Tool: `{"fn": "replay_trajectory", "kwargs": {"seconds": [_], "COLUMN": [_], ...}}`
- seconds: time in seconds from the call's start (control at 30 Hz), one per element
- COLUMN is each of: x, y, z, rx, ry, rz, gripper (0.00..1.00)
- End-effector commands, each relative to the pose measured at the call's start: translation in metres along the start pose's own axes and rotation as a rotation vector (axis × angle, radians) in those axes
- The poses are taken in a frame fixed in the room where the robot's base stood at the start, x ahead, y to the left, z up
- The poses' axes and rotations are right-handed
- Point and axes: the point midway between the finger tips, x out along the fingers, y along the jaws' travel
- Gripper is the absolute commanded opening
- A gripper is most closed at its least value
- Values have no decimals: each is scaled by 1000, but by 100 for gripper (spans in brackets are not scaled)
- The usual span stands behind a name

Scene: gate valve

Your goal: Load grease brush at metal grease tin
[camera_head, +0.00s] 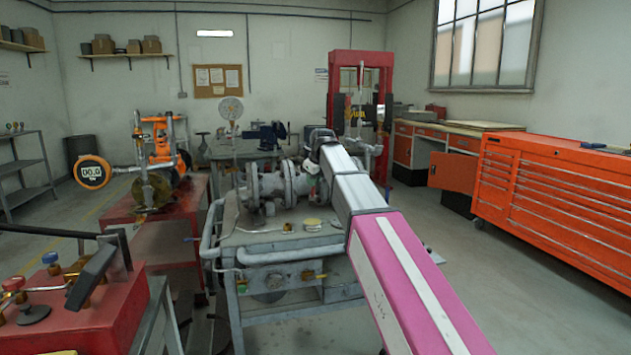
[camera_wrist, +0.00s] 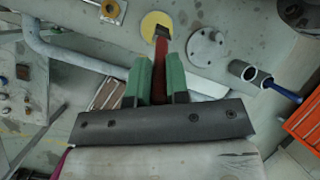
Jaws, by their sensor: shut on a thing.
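My gripper (camera_wrist: 161,62) is shut on the grease brush (camera_wrist: 161,48), with its green fingers on either side of the red handle. The brush points away from the gripper, and its dark head overlaps the metal grease tin (camera_wrist: 155,20) in the wrist view. The tin shows as a round yellow top. I cannot tell whether the bristles touch the grease. In the head view the tin (camera_head: 312,225) stands on the front part of the grey bench. My arm hides the gripper and brush there.
A grey flanged valve (camera_head: 283,184) stands on the bench (camera_head: 255,240) behind the tin. In the wrist view a round grey flange (camera_wrist: 207,47) lies right of the tin, and a brass fitting (camera_wrist: 112,10) lies left. An orange tool cabinet (camera_head: 555,195) stands at right, with open floor before it.

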Motion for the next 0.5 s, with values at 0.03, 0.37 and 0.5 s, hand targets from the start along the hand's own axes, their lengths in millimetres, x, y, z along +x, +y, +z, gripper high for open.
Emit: {"fn": "replay_trajectory", "kwargs": {"seconds": [0.03, 0.37, 0.5], "x": [2, 26, 38], "y": [1, 6, 9], "z": [-1, -12, -18], "rx": [0, -1, -2], "ry": [0, 2, 3], "rz": [0, 1, 2], "gripper": [0, 0, 0]}}
